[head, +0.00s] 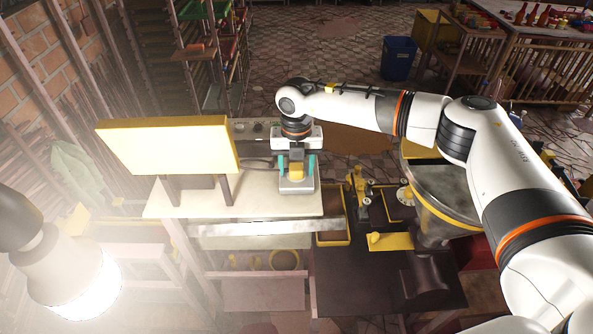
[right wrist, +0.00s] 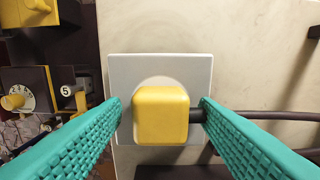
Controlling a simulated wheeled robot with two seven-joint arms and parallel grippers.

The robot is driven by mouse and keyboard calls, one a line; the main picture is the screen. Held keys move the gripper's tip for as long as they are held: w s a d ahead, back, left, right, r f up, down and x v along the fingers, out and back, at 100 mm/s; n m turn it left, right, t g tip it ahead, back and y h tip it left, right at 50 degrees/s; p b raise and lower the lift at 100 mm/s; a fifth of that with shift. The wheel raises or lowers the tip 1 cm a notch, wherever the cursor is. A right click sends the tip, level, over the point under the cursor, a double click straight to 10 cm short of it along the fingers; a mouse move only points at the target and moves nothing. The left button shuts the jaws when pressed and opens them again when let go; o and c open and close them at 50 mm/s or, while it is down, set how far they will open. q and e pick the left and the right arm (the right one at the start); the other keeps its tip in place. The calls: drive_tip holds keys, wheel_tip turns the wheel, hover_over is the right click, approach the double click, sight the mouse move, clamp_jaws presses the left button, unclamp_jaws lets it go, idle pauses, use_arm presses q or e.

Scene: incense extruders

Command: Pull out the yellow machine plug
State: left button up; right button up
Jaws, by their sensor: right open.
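The yellow plug (right wrist: 161,115) sits in a white square socket plate (right wrist: 150,68) in the right wrist view, with a dark cable (right wrist: 250,115) leaving it to the right. In the head view the yellow plug (head: 296,171) stands on the white socket plate (head: 296,187) at the right end of the pale tabletop. My right gripper (head: 297,165) is above it. Its teal fingers (right wrist: 160,105) are open, one on each side of the plug, with a small gap visible at the left.
A yellow-topped panel (head: 170,146) stands on the pale tabletop (head: 245,203) left of the socket. Dark machinery with yellow parts (head: 390,241) and a round metal drum (head: 445,190) stand to the right. A blue bin (head: 398,58) is on the floor behind.

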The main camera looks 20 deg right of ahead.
sight(296, 166)
idle(0.5)
clamp_jaws()
drive_tip(key=shift+r, duration=0.15)
drive_tip(key=shift+r+p, duration=1.2)
drive_tip(key=shift+r, duration=1.7)
